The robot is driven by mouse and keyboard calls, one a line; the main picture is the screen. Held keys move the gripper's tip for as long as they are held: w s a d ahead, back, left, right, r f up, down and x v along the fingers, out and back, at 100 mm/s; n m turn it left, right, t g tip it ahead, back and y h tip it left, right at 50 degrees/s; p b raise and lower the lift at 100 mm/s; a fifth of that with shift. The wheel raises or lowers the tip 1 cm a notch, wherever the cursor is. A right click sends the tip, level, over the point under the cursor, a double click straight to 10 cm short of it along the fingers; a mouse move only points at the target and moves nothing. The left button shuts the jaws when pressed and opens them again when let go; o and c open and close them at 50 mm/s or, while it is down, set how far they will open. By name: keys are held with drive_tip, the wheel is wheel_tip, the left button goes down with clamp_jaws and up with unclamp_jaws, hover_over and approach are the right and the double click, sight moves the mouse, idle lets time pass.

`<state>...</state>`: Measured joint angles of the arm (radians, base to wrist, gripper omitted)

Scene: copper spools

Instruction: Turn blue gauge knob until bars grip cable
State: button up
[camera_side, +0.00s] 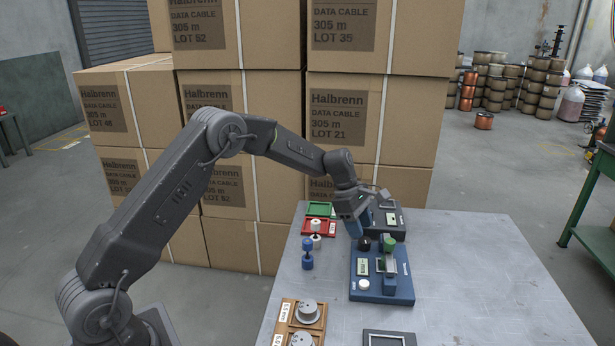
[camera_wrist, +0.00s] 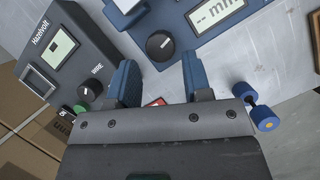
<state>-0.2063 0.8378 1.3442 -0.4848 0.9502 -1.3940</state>
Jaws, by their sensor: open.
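The blue gauge (camera_side: 398,288) lies on the grey table, with a display, a white round part (camera_side: 364,285) and a green part (camera_side: 390,243) on top. Its black knob (camera_side: 364,243) is at the far left corner. In the wrist view the gauge (camera_wrist: 185,35) shows at the top, and its black knob (camera_wrist: 160,46) carries a white mark. My gripper (camera_wrist: 158,66) is open and empty. Its blue fingers point toward the knob, which shows just beyond and between the tips. In the side view my gripper (camera_side: 357,229) hangs above the knob. The bars and cable cannot be made out clearly.
A dark Hazelvolt tester (camera_wrist: 92,50) with display and knob stands behind the gauge. A blue spool (camera_side: 307,255), a white-and-red spool (camera_side: 316,240), red (camera_side: 307,229) and green (camera_side: 318,208) trays lie left. A wooden holder (camera_side: 287,331) is in front. The table's right side is clear.

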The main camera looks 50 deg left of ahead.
drive_tip(key=v, duration=1)
drive_tip(key=s+d+r+m+y, duration=0.1)
drive_tip(key=s+d+r+m, duration=0.2)
drive_tip(key=s, duration=0.6)
drive_tip(key=s+d+r+m+t+y, duration=0.1)
drive_tip(key=s+d+r+m, duration=0.3)
drive_tip(key=s+r+m, duration=0.4)
drive_tip(key=shift+s+r+t+y, duration=0.3)
drive_tip(key=shift+s+r, duration=0.15)
drive_tip(key=shift+d, duration=0.15)
drive_tip(key=m+y, duration=0.4)
approach(365, 240)
drive_tip(key=shift+t, duration=0.3)
drive_tip(key=x, duration=0.9)
drive_tip(key=shift+s+f, duration=0.2)
drive_tip(key=shift+f, duration=0.1)
drive_tip(key=shift+c, duration=0.2)
